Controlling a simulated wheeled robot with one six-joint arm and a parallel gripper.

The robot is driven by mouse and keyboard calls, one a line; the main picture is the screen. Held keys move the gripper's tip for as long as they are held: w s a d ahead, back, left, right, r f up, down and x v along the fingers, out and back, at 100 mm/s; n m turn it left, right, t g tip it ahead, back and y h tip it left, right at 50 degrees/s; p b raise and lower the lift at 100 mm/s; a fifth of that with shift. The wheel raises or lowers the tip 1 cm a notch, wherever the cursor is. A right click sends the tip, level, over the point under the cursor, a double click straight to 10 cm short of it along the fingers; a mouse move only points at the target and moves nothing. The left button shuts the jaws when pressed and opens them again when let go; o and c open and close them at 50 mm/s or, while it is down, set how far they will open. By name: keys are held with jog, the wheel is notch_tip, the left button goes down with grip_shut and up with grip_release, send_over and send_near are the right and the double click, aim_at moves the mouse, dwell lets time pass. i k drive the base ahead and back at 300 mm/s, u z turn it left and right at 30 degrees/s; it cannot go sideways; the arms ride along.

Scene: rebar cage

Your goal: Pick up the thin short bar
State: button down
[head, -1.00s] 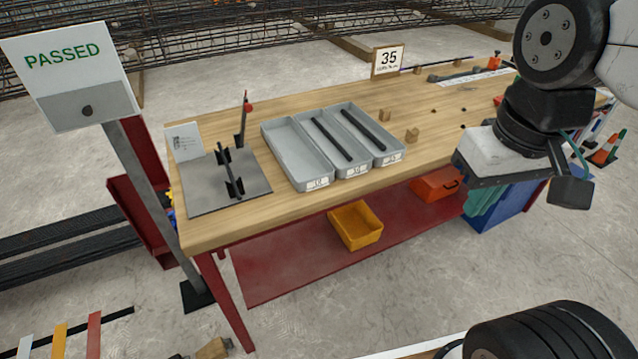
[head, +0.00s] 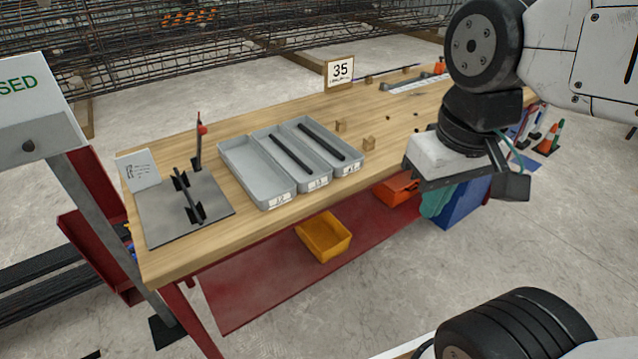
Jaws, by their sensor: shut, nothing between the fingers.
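Dark bars lie in the middle grey tray (head: 316,184) and the right grey tray (head: 350,171). The middle tray's bar (head: 291,154) and the right tray's bar (head: 321,141) look close in length. I cannot tell which is the thin short one. My gripper (head: 468,186) is at the right, in front of the table's right part, shut and empty; its fingertips are not clearly seen.
The left grey tray (head: 245,165) is empty. A yellow bin (head: 323,237) sits on the red lower shelf. A sign post stands at the left.

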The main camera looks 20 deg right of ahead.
aim_at(185, 190)
jog(key=z, duration=0.05)
jog(key=k, duration=0.5)
jog(key=u, duration=0.95)
jog(key=i, duration=1.4)
jog(key=z, duration=0.95)
